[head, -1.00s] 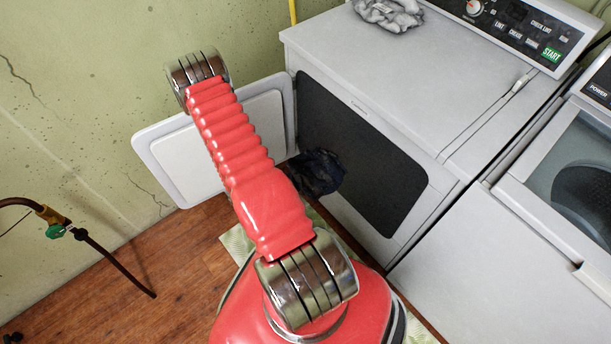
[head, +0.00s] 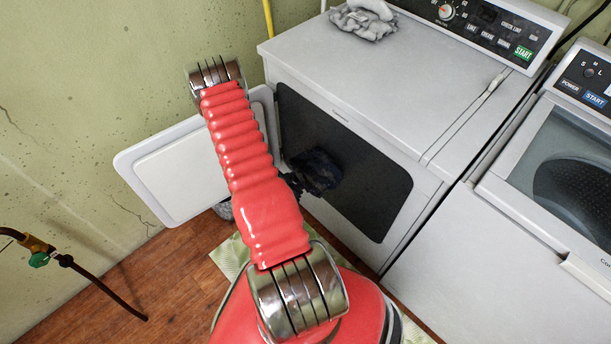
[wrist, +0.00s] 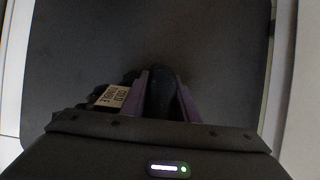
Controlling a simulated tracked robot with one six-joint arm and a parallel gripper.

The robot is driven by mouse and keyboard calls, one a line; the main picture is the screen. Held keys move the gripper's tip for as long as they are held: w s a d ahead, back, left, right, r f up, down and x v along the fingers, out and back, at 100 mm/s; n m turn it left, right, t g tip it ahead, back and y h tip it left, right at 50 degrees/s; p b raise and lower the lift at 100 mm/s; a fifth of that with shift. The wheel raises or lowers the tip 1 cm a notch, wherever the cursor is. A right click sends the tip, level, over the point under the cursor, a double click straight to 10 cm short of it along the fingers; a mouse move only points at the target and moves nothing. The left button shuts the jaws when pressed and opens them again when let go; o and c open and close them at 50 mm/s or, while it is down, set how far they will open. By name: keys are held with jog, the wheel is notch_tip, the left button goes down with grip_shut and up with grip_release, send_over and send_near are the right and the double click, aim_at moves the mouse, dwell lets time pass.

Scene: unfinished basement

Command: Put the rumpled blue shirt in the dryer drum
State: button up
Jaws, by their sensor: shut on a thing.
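The rumpled shirt, very dark blue (head: 322,168), hangs bunched in front of the dryer's dark drum opening (head: 375,195). My gripper (head: 293,183) is mostly hidden behind my red arm in the head view. In the wrist view its two purplish fingers (wrist: 166,92) are shut on a dark bundle, the shirt (wrist: 160,90). The dark opening fills most of the wrist view, with pale dryer edges at both sides. I cannot tell how far the shirt is inside. The dryer door (head: 185,165) stands open to the left.
Grey crumpled cloth (head: 362,20) lies on the dryer top (head: 390,75). A washer (head: 560,180) stands close at the right. A pipe with a green valve (head: 38,258) is at the left. Open wooden floor (head: 180,285) lies at lower left.

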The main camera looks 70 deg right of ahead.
jog(key=s+d, duration=0.5)
jog(key=d, duration=0.7)
jog(key=s+d, duration=0.6)
jog(key=d, duration=0.7)
jog(key=shift+d, duration=0.15)
dwell(1.4)
jog(key=shift+f, duration=0.15)
dwell(0.4)
